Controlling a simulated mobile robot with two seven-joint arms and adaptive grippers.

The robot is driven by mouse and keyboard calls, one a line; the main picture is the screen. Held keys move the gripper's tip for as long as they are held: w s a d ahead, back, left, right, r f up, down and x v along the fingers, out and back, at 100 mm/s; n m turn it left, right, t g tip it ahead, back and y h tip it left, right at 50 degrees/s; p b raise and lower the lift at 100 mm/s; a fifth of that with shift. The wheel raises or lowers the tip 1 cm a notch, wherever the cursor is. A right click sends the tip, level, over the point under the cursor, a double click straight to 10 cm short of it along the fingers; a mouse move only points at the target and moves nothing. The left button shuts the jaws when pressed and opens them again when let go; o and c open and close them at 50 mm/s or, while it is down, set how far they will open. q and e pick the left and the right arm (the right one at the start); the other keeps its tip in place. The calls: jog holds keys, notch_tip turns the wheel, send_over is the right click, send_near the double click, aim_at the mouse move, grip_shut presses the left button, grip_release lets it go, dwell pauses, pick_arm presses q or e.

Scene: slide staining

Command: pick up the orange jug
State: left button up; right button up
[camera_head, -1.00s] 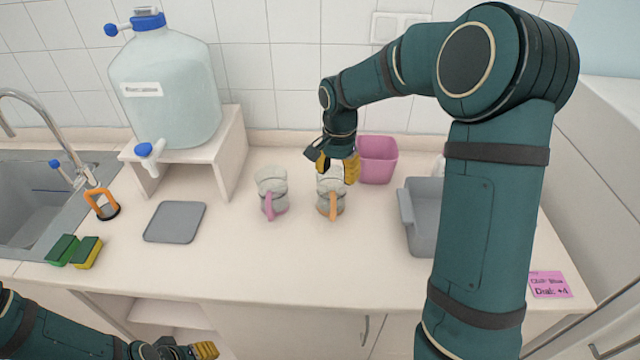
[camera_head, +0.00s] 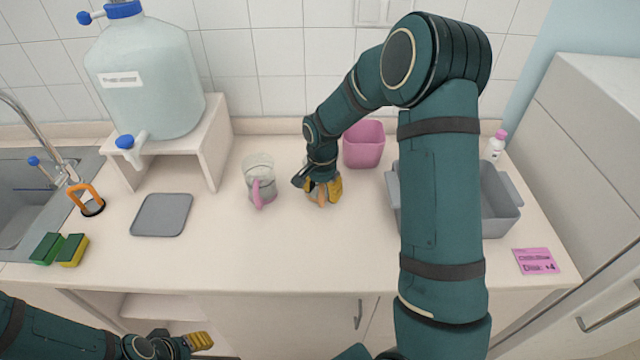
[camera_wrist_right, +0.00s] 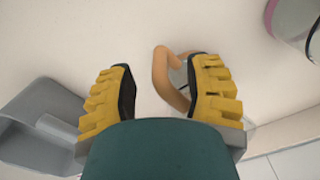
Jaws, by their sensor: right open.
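The orange jug (camera_head: 322,198), a clear jug with an orange handle, stands on the counter, mostly hidden by my right gripper (camera_head: 322,187). In the right wrist view its orange handle (camera_wrist_right: 161,76) shows between the two open yellow fingers of the right gripper (camera_wrist_right: 163,92), closer to the right-hand finger. That finger hides much of the jug's body; I cannot tell whether it touches the jug. My left gripper (camera_head: 198,341) is low at the front, away from the jug; its jaw opening is unclear.
A pink-handled jug (camera_head: 260,190) stands left of the orange one. A pink tub (camera_head: 363,145) is behind and to the right, and a grey basin (camera_head: 494,215) is further right, partly behind my arm. A grey mat (camera_head: 161,215) lies left. The front counter is clear.

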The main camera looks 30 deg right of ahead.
notch_tip(320, 180, down, 2)
grip_shut()
dwell(0.4)
